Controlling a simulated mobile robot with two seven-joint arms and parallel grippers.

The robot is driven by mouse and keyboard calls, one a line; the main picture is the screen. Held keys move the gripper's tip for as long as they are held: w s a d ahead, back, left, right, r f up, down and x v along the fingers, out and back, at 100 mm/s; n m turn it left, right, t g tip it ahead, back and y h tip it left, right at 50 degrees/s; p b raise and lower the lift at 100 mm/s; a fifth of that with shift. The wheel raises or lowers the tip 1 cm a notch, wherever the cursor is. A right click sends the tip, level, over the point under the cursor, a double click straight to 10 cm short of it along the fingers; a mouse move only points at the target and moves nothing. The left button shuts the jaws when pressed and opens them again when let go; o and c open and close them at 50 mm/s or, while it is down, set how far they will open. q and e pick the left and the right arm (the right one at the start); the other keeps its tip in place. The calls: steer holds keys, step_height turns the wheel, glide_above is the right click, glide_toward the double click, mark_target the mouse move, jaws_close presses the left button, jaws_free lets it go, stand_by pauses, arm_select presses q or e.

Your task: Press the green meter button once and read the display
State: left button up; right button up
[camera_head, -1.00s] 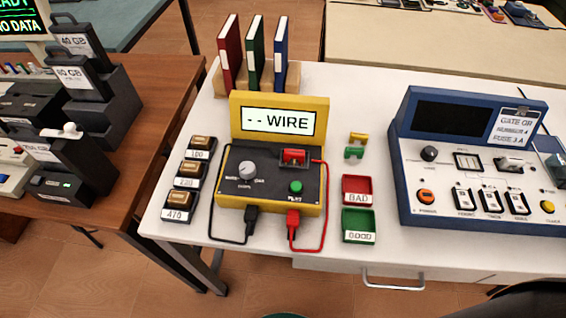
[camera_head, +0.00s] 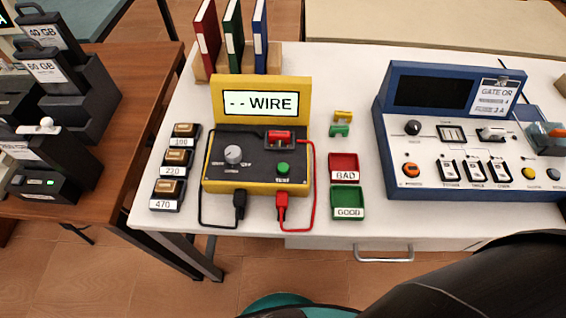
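The yellow meter (camera_head: 255,187) stands on the white table. Its lit display (camera_head: 261,103) reads "-- WIRE". The green meter button (camera_head: 283,168) is on the right of the dark front panel, right of a grey knob (camera_head: 233,155) and below a red part (camera_head: 280,138). A black plug (camera_head: 239,203) and a red plug (camera_head: 282,205) with leads are at the meter's front edge. Neither gripper shows. A dark rounded shape, perhaps part of my own arm, fills the lower right corner, and nothing touches the button.
Blocks marked 100, 220 and 470 (camera_head: 168,188) lie left of the meter. Red BAD (camera_head: 343,162) and green GOOD (camera_head: 346,197) trays lie right. A blue console (camera_head: 384,112) stands further right. Three binders (camera_head: 233,42) stand behind. The table's front strip is mostly clear.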

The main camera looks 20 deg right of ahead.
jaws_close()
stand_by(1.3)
